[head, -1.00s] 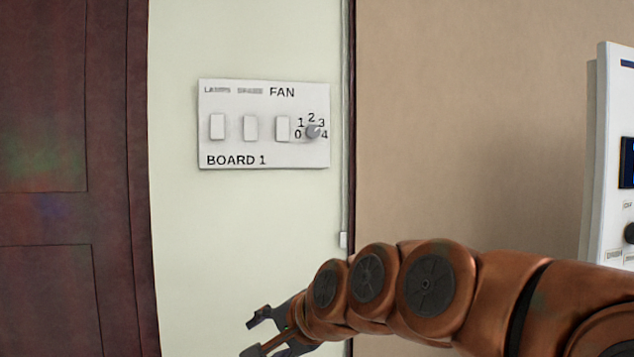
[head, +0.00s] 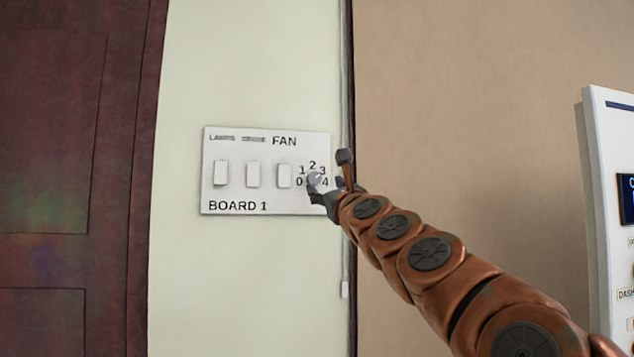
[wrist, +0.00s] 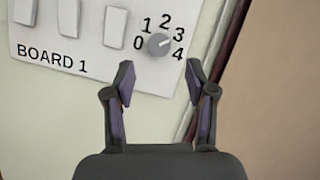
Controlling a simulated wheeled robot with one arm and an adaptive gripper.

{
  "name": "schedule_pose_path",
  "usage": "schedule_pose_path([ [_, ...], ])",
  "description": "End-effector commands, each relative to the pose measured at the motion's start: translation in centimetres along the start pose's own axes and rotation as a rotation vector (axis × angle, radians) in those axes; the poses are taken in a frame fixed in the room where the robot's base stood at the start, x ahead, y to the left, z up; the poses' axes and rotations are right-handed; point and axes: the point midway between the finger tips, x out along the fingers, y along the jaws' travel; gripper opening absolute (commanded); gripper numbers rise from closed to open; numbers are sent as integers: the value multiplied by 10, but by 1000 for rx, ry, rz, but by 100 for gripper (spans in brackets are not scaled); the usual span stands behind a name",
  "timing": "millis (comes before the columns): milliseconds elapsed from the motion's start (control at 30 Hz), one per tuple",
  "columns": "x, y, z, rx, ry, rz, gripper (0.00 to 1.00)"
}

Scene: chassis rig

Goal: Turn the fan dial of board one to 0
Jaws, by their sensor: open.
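Board one (head: 235,207) is a white wall plate marked BOARD 1, with rocker switches and a fan dial. The fan dial (wrist: 159,44) is a small grey round knob ringed by the numbers 0 to 4. Its light mark seems to point up and right, between 2 and 3 or near 3. In the head view the dial (head: 314,179) is partly covered by my gripper (head: 333,175). My gripper (wrist: 159,72) is open and empty in the wrist view. Its fingertips are below the dial in that picture, one to each side, and apart from it.
Three white rocker switches (head: 253,175) sit left of the dial. A dark red door (head: 70,180) is at the left. A thin vertical conduit (head: 346,90) runs just right of the board. A white panel with a screen (head: 608,240) stands at the far right.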

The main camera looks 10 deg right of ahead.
Motion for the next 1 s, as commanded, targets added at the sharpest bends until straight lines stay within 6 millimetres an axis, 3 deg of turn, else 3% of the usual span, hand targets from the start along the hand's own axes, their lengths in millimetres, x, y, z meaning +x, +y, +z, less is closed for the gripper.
schedule_pose_path([
  [600, 52, 1, 0, -5, 1, 2, 56],
  [1000, 63, 1, 0, -3, 1, 2, 56],
])
